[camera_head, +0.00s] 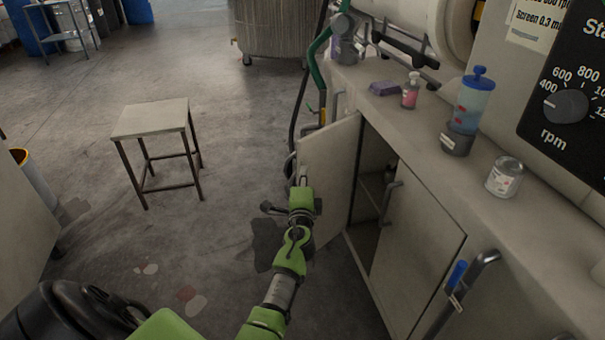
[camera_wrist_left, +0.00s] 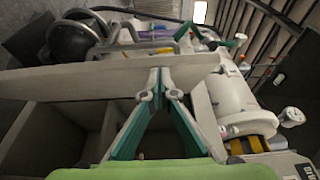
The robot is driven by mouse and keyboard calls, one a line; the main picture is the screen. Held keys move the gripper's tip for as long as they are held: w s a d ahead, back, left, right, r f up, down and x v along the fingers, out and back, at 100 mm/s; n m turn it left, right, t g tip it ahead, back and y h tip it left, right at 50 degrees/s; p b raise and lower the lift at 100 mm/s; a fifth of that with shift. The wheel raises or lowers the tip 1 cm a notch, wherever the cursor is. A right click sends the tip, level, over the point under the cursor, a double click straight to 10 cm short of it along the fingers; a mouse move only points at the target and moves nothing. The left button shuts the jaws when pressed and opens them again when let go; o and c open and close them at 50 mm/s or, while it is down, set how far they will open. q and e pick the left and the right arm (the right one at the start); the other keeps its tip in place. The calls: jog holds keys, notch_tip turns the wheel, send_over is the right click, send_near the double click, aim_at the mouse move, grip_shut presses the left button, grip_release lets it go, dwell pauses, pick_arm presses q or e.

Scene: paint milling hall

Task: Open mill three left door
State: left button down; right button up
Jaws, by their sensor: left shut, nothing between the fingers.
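The left cabinet door (camera_head: 330,165), a pale panel under the worktop, stands swung out from the cabinet, with the dark interior (camera_head: 372,170) showing beside it. My left gripper (camera_head: 303,181) is at the door's outer, free edge, in front of the face turned to me. In the left wrist view the door's panel (camera_wrist_left: 70,80) runs across, and my gripper's green fingers (camera_wrist_left: 162,90) meet at the tips, overlapping it, with nothing between them. Whether the tips touch the panel I cannot tell. Open compartments (camera_wrist_left: 50,140) show below it. My right gripper is not visible.
The neighbouring door (camera_head: 415,240) is closed, with a grey handle (camera_head: 390,203). Another handle (camera_head: 470,280) carries a blue tag. Bottles and a can (camera_head: 504,177) stand on the worktop. A stool (camera_head: 155,120) stands on the floor at left, with free floor around it.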

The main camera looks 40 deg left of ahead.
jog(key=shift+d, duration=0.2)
